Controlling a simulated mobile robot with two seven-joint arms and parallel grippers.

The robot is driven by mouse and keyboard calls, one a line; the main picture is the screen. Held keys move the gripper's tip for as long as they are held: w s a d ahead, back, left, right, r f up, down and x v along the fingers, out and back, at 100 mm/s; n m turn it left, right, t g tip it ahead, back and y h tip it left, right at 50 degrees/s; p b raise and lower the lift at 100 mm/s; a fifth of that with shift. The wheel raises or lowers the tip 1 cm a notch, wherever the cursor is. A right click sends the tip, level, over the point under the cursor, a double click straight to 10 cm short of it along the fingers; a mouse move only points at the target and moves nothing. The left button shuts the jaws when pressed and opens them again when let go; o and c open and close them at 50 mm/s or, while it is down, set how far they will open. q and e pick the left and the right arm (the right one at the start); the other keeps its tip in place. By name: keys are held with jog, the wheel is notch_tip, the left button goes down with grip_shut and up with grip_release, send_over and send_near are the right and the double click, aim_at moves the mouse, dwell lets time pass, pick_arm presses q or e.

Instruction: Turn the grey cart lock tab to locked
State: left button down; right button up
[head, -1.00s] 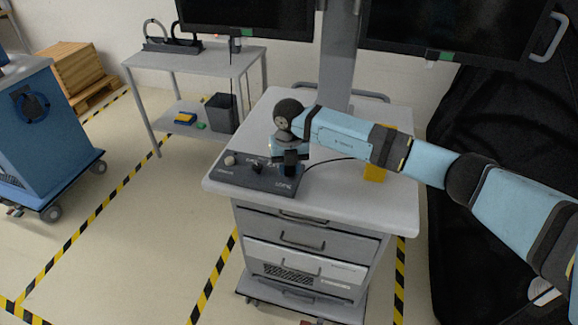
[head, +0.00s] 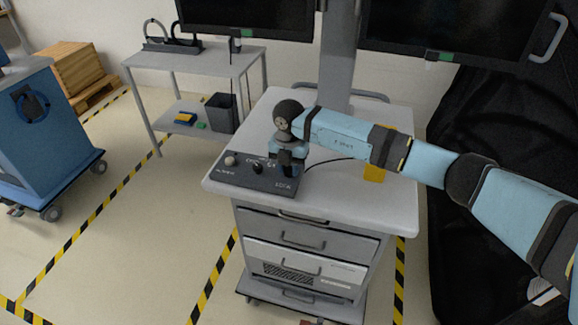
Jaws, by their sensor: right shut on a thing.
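The grey cart (head: 345,205) stands in the middle, with a dark control box (head: 245,177) on the front left of its top. My right gripper (head: 287,168) points down at the right part of the box, near the "LOCK" lettering. It is shut on the lock tab, which the fingers mostly hide, so its exact angle cannot be told. A pale round knob (head: 230,160) and a black knob (head: 257,167) sit further left on the box. My left gripper is not in view.
A yellow object (head: 375,172) stands on the cart top behind my right forearm. A cable runs from the box. Monitors (head: 245,18) hang above. A side table (head: 195,62) and a blue cart (head: 45,130) stand left. The cart top's front right is clear.

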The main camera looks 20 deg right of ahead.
jog(key=o, duration=0.9)
jog(key=shift+r, duration=0.1)
notch_tip(320, 180, up, 14)
jog(key=shift+f+b, duration=0.15)
jog(key=shift+b, duration=0.65)
